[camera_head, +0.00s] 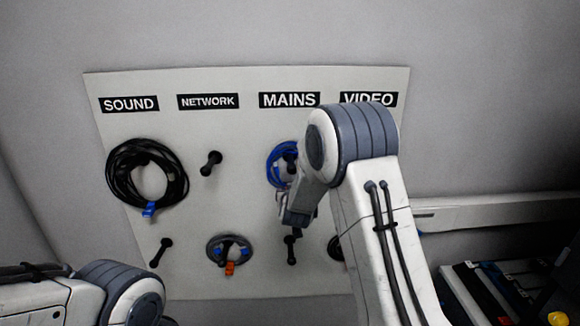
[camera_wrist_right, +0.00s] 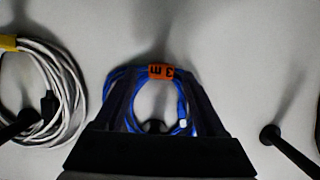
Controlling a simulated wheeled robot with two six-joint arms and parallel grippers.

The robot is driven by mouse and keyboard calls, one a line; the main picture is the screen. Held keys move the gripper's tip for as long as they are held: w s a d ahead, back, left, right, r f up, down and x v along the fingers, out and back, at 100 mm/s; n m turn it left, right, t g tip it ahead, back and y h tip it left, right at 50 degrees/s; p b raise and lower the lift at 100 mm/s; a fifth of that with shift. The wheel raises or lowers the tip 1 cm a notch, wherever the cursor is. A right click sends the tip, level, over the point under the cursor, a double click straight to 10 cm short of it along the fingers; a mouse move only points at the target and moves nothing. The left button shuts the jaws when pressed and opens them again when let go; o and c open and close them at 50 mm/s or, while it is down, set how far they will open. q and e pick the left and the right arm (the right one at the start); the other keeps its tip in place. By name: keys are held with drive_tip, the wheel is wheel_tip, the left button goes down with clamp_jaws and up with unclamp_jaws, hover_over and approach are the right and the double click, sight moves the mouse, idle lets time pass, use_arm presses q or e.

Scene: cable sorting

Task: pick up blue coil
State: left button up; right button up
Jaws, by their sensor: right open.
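The blue coil (camera_head: 274,165) hangs on a peg under the MAINS label (camera_head: 289,100), partly covered by my right arm in the head view. In the right wrist view, the blue coil (camera_wrist_right: 182,98) carries an orange tag (camera_wrist_right: 160,72) and hangs around a dark peg (camera_wrist_right: 155,127). My right gripper (camera_wrist_right: 156,84) is open, with one finger on each side of the coil's middle. The fingers overlap the coil's sides in this view; I cannot tell whether they touch it. My left gripper is out of view; only part of that arm shows.
A black coil (camera_head: 174,187) hangs under SOUND, and a grey coil (camera_head: 212,251) hangs lower on the board (camera_head: 130,85). In the wrist view, a white coil (camera_wrist_right: 75,95) is at left and a bare peg (camera_wrist_right: 290,150) at right. An empty peg (camera_head: 210,163) is under NETWORK.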

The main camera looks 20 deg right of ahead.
drive_tip(key=shift+w, duration=0.1)
clamp_jaws()
idle(0.3)
drive_tip(key=r+b+v, duration=0.2)
drive_tip(key=b+v, duration=0.1)
drive_tip(key=v, duration=1.3)
drive_tip(key=shift+w+d, duration=0.2)
drive_tip(key=shift+w, duration=0.15)
